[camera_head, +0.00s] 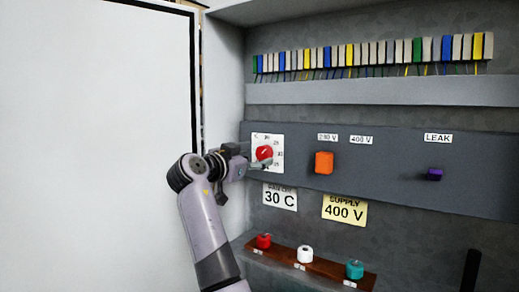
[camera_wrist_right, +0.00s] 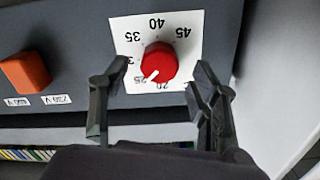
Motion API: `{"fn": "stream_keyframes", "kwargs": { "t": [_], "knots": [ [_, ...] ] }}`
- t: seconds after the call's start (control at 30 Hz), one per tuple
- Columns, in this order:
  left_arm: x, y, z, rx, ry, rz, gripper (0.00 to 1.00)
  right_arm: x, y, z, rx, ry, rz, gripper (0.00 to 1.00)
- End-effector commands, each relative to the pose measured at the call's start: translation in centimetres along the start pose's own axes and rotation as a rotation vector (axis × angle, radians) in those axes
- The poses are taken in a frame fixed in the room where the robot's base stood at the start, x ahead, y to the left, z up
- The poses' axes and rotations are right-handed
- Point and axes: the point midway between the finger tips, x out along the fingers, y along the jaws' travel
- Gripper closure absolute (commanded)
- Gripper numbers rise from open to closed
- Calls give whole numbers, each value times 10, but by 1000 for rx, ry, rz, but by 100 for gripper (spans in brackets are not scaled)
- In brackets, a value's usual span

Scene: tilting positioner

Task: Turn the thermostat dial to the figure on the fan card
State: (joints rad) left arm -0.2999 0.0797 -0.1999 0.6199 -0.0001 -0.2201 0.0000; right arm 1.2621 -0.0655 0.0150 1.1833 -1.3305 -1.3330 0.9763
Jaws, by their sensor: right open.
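The red thermostat dial (camera_head: 264,153) sits on a white scale plate (camera_head: 275,141) at the left of the grey panel. In the right wrist view the dial (camera_wrist_right: 160,62) appears upside down, its white mark between 20 and 25. The white fan card (camera_head: 280,197) below it reads 30 C; its small top line is hard to read. My right gripper (camera_head: 252,158) is at the dial in the head view. In the right wrist view its open fingers (camera_wrist_right: 161,67) stand either side of the dial, apart from it. My left gripper is out of view.
Right of the dial are an orange switch (camera_head: 324,163) and a purple LEAK knob (camera_head: 434,174). A yellow card (camera_head: 344,210) reads SUPPLY 400 V. Red, white and teal knobs stand on a brown strip (camera_head: 320,266) below. A white door (camera_head: 95,90) is at the left.

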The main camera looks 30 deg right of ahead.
Motion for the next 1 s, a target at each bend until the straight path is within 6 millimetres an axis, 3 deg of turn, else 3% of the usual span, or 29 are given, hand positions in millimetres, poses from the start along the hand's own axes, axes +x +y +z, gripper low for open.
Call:
{"fn": "stream_keyframes", "kwargs": {
  "t": [0.2, 0.53, 1.0],
  "knots": [
    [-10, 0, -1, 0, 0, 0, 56, 23, 0, -1, -1, 0, 2, 44],
    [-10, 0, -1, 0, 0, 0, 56, 26, 0, 1, -1, -1, 1, 44],
    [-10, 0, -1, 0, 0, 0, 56, 26, 0, 1, -1, 0, 1, 74]
  ]
}}
